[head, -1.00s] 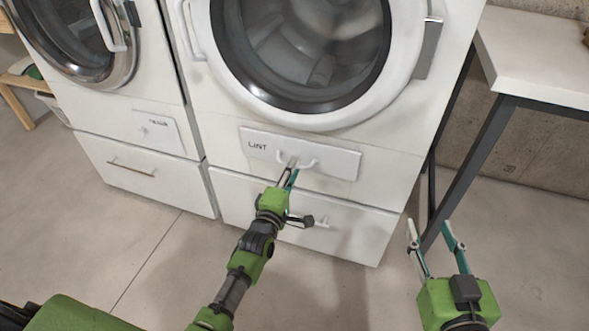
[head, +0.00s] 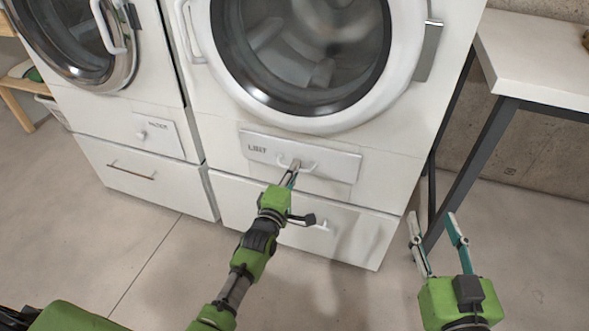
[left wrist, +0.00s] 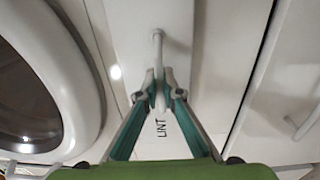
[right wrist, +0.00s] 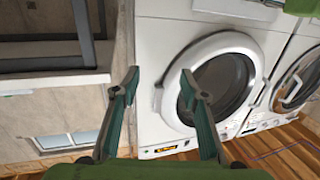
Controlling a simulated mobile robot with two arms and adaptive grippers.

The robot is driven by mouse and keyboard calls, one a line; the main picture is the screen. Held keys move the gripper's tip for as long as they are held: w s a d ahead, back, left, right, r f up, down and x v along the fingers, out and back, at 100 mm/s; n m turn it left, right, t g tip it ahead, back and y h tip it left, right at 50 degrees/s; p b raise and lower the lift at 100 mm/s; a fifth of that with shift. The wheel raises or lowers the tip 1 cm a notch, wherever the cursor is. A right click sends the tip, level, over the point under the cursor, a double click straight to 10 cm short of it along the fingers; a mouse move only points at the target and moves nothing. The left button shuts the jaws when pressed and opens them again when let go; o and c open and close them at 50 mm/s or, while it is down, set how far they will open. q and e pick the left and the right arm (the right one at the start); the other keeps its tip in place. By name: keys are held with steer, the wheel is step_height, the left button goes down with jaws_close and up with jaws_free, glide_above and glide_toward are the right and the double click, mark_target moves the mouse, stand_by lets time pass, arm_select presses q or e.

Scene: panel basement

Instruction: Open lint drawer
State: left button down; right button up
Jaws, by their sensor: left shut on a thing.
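The lint drawer (head: 335,164) is a white panel marked "LINT" below the round door of the right-hand machine. My left gripper (head: 293,170) is at the handle in the head view. In the left wrist view its fingers (left wrist: 160,85) are shut on one end of the handle, and the rest of the bar stands clear. My right gripper (head: 437,222) is open and empty, low on the right in front of the table leg.
A larger drawer (head: 345,232) with its own handle lies below the lint panel. A second machine (head: 120,125) stands to the left. A white table (head: 545,60) with dark legs stands on the right. The floor (head: 165,265) in front is clear.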

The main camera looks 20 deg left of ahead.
steer(key=s+d+f+g+h+p, duration=0.1)
steer(key=s+d+f+g+p, duration=0.1)
steer(key=s+f+g, duration=0.3)
steer(key=s+d+f+g+h+p, duration=0.1)
steer(key=s+d+f+g, duration=0.15)
steer(key=f, duration=0.55)
steer(key=s+d+f+g+h+p, duration=0.1)
steer(key=s+f+g+p, duration=0.15)
steer(key=s, duration=0.35)
steer(key=s+d+f+g+h+p, duration=0.1)
steer(key=s+d+g+p, duration=0.1)
steer(key=s+g, duration=0.3)
arm_select(q)
steer(key=s+p, duration=0.1)
steer(key=s, duration=1.7)
steer(key=shift+s+a+p, duration=0.3)
steer(key=shift+s, duration=0.1)
arm_select(e)
step_height(320, 180, down, 7)
steer(key=w+t, duration=0.1)
steer(key=shift+a+f+m, duration=0.15)
steer(key=shift+a+m, duration=0.05)
steer(key=shift+m, duration=0.2)
arm_select(q)
steer(key=c, duration=2.2)
jaws_free()
